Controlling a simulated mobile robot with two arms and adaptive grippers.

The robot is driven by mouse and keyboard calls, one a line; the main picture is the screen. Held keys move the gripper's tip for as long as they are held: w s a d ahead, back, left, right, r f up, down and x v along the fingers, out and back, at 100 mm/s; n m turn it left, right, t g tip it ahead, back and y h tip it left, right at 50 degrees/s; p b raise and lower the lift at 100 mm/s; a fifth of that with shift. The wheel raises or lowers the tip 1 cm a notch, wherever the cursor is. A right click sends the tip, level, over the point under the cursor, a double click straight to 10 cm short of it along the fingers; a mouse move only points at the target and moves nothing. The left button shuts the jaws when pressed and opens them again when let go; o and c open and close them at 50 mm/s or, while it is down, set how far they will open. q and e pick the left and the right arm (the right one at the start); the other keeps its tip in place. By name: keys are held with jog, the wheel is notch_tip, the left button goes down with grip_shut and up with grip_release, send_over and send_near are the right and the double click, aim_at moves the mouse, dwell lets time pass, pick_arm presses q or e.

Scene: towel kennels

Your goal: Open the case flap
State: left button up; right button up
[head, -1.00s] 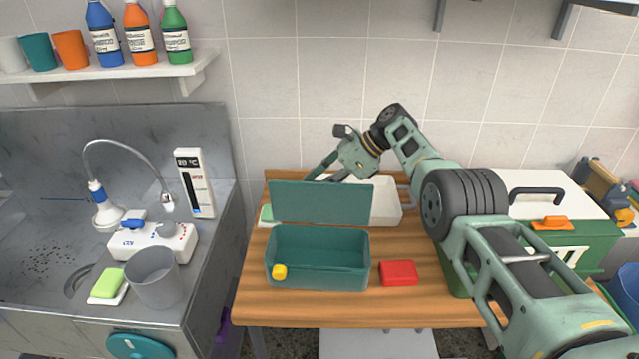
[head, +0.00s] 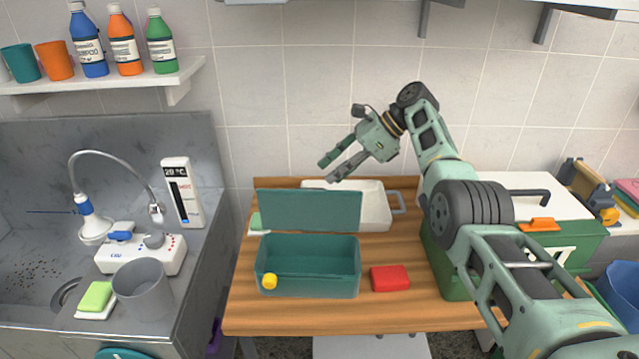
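The teal case (head: 308,284) stands on the wooden table. Its flap (head: 310,210) is raised, standing up along the back edge, so the empty-looking inside shows. A yellow round knob (head: 269,281) is at the case's front left. My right gripper (head: 328,171) is in the air above and behind the flap, with its fingers apart and nothing between them. It is clear of the flap. My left gripper is not in view.
A red block (head: 389,278) lies right of the case. A white tray (head: 376,208) sits behind the flap. A green box with a white lid (head: 525,255) stands at the right. A sink counter (head: 200,262) with a grey cup (head: 143,290) is at the left.

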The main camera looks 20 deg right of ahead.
jog(key=shift+v, duration=1.45)
